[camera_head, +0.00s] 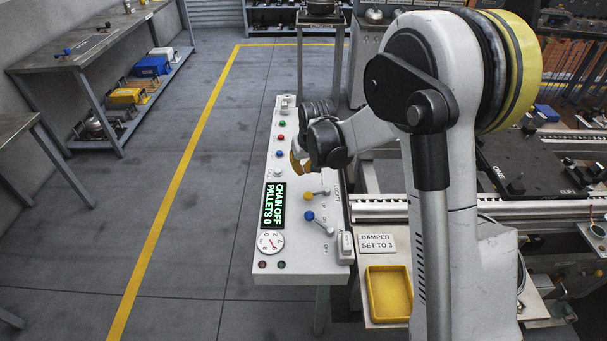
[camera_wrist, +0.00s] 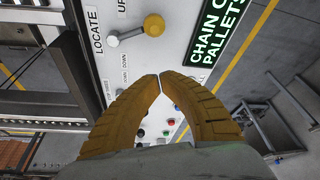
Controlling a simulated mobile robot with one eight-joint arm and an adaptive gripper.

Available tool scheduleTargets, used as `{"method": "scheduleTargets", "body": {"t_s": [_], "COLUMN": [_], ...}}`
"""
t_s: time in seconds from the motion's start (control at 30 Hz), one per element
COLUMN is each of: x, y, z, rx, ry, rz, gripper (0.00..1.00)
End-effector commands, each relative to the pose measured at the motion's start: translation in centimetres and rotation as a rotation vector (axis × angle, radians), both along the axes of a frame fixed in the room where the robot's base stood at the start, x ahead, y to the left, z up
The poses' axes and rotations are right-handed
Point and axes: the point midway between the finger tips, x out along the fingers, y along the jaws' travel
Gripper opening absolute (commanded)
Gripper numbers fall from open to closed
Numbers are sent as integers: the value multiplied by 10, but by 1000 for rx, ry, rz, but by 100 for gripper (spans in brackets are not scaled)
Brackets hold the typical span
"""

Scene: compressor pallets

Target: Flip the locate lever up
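The locate lever has a yellow ball knob (camera_head: 308,196) and a short grey shaft, on the white control panel. In the wrist view its knob (camera_wrist: 153,24) is near the top, beside the LOCATE label (camera_wrist: 96,30), with a partly cut-off UP label above. The shaft points from its pivot toward the green-lettered display. My gripper (camera_head: 298,166) is over the panel, a little beyond the lever in the head view. In the wrist view its yellow fingers (camera_wrist: 159,77) meet at the tips, empty, with the knob apart from them.
A blue-knobbed lever (camera_head: 310,216) sits nearer on the same panel, with ON and OFF labels. The display (camera_head: 273,206) reads CHAIN OFF, PALLETS 0. A dial (camera_head: 270,242) and coloured buttons flank it. A conveyor rail (camera_head: 400,211) and yellow tray (camera_head: 389,294) lie right.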

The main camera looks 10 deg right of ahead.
Motion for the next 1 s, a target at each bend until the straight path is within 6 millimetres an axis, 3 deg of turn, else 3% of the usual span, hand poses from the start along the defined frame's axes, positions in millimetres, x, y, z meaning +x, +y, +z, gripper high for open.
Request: {"method": "scheduleTargets", "body": {"t_s": [0.03, 0.1, 0.3, 1.0], "x": [-5, -10, -18, -25], "y": [-1, -1, -3, -4], "z": [16, 28, 51, 63], "rx": [0, 0, 0, 1], "ry": [0, 0, 0, -5], "rz": [0, 0, 0, -3], "gripper": [0, 0, 0, 0]}}
